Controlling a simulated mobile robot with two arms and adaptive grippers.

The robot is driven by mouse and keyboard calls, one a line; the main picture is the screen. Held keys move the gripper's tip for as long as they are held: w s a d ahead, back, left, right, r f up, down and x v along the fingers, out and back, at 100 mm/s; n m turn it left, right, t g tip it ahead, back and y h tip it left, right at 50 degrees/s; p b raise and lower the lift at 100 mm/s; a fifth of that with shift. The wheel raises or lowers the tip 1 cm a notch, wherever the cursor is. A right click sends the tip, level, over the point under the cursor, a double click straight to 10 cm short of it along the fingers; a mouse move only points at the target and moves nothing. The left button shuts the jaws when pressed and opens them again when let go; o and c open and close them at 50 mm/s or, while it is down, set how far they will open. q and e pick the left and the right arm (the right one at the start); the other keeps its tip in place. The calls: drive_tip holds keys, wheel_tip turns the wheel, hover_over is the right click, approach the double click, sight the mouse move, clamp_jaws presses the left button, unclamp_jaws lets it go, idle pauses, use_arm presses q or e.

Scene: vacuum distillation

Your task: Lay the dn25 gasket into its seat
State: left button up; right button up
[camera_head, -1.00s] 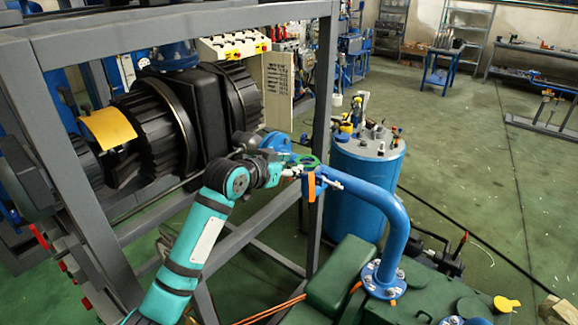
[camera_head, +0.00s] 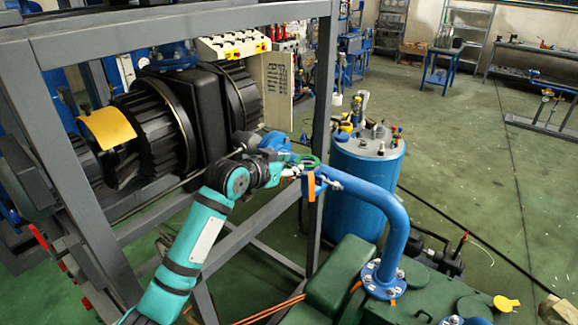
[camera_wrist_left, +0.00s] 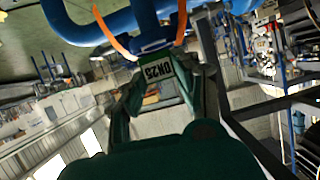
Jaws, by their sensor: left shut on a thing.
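The green ring of the dn25 gasket (camera_head: 309,161) shows in the head view at my left gripper (camera_head: 297,170), just above the near end of the blue pipe (camera_head: 398,225). My left gripper is shut on the gasket. In the left wrist view, a pale tag marked DN25 (camera_wrist_left: 156,69) sits between the fingers of the gripper (camera_wrist_left: 160,82), with a thin green edge beyond it. The blue pipe (camera_wrist_left: 147,22) is just past that edge. The seat is mostly hidden, and I cannot tell whether the gasket touches it.
An orange strip (camera_head: 311,187) hangs at the pipe end. A grey frame post (camera_head: 323,110) stands close behind the gripper. A blue tank (camera_head: 365,185) is behind the pipe, and green machinery (camera_head: 335,275) lies below. Open floor is at the right.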

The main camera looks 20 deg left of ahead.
use_arm(q)
drive_tip(key=shift+f+b, duration=0.3)
drive_tip(key=shift+f, duration=0.55)
drive_tip(key=o, duration=1)
drive_tip(key=v, duration=1.2)
drive_tip(key=shift+r, duration=0.1)
